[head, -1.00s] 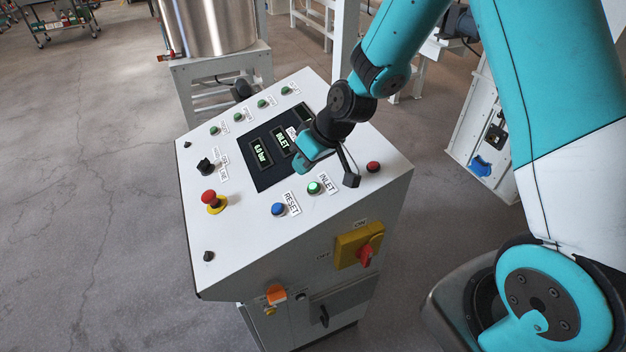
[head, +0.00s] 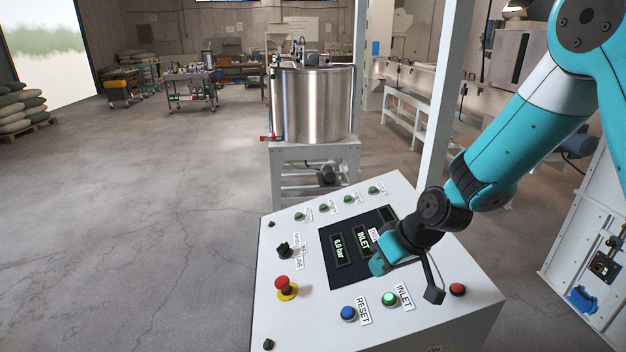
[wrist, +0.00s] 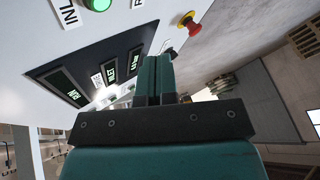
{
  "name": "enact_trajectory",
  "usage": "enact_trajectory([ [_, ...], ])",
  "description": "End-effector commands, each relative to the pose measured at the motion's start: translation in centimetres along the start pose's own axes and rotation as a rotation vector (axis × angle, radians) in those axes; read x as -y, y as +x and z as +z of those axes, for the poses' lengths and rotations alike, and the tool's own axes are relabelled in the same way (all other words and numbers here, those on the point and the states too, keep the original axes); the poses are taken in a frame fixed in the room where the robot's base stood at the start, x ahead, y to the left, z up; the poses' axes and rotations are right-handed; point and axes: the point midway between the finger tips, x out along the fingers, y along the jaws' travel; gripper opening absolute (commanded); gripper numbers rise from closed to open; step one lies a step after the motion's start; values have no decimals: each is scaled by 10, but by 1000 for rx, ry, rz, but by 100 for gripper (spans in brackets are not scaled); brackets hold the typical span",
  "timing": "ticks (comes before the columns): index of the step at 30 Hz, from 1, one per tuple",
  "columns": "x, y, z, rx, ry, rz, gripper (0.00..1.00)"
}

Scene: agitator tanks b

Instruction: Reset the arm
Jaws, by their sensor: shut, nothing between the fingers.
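My gripper (head: 378,264) is at the end of my teal arm, over the display of the white control panel (head: 270,318). In the wrist view its two teal fingers (wrist: 153,80) are together with nothing between them. The panel display (head: 338,270) reads "6.0 bar" and "INLET". The blue RESET button (head: 348,313) and the lit green INLET button (head: 389,299) sit below the display, apart from my gripper. The INLET button also shows lit in the wrist view (wrist: 97,4). Whether the fingers touch the panel I cannot tell.
A red emergency stop (head: 283,285), a black selector (head: 284,250) and a red button (head: 457,289) stand up from the panel. A steel tank (head: 313,105) on a white stand is behind it. A white post (head: 446,100) rises at right.

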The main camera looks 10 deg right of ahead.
Motion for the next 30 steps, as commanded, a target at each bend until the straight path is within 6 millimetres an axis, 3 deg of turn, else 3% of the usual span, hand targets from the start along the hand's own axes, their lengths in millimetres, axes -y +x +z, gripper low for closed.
enact_trajectory([
  [5,64,-64,7,54,-42,-49,0],
  [9,120,-122,39,133,-79,-85,0],
  [15,168,-178,96,228,-124,-98,0],
  [21,181,-197,123,271,-141,-93,0],
  [30,182,-198,125,276,-140,-93,0],
])
